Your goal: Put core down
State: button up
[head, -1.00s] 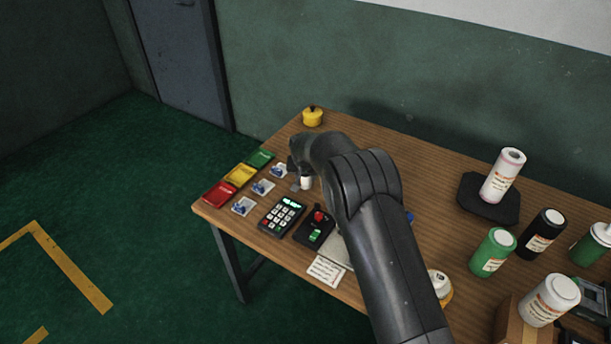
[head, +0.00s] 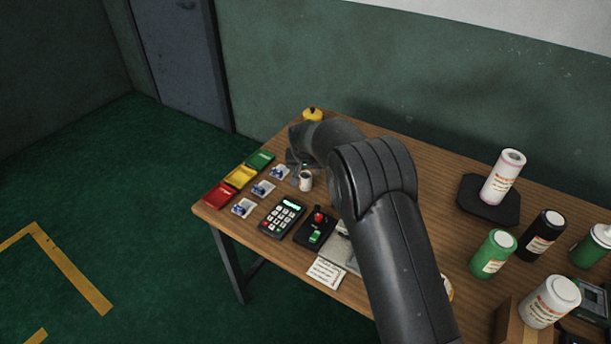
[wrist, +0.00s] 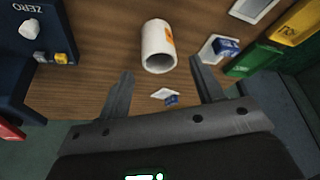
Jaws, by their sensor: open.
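The core is a small white hollow tube with an orange mark, and it stands on the wooden table (head: 400,180) in the head view (head: 306,181). In the wrist view the core (wrist: 158,46) shows its open end towards me, just beyond my fingertips. My gripper (wrist: 161,70) is open and empty, its two fingers apart, with a gap between them and the core. In the head view my gripper (head: 301,161) is partly hidden by my arm, just behind the core.
Red (head: 220,195), yellow (head: 240,176) and green (head: 261,160) trays line the left edge, beside small cards with blue pieces (head: 262,189). A keypad (head: 282,216) and a joystick box (head: 316,230) stand in front. A yellow pot (head: 313,114) is behind. Several bottles stand at right.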

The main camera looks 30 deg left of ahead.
jog(key=v, duration=0.6)
jog(key=shift+r, duration=0.2)
jog(key=shift+d+r, duration=0.1)
jog(key=shift+d, duration=0.1)
jog(key=w+d+r+m, duration=0.1)
jog(key=w+d+r, duration=0.1)
jog(key=d+r, duration=1.05)
jog(key=s+d+r+m, duration=0.15)
jog(key=d+r, duration=0.25)
jog(key=d, duration=0.7)
jog(key=s+d+r+m, duration=0.1)
jog(key=s+d+r, duration=0.25)
jog(key=d, duration=0.65)
jog(key=s+d+m+t+h, duration=0.1)
jog(key=s+d+m+h, duration=0.1)
jog(key=s+d, duration=2)
jog(key=s, duration=0.2)
jog(key=shift+s+t, duration=0.3)
jog(key=shift+s, duration=0.05)
jog(key=shift+d+r+m, duration=0.15)
jog(key=shift+r+m, duration=0.05)
jog(key=shift+m, duration=0.05)
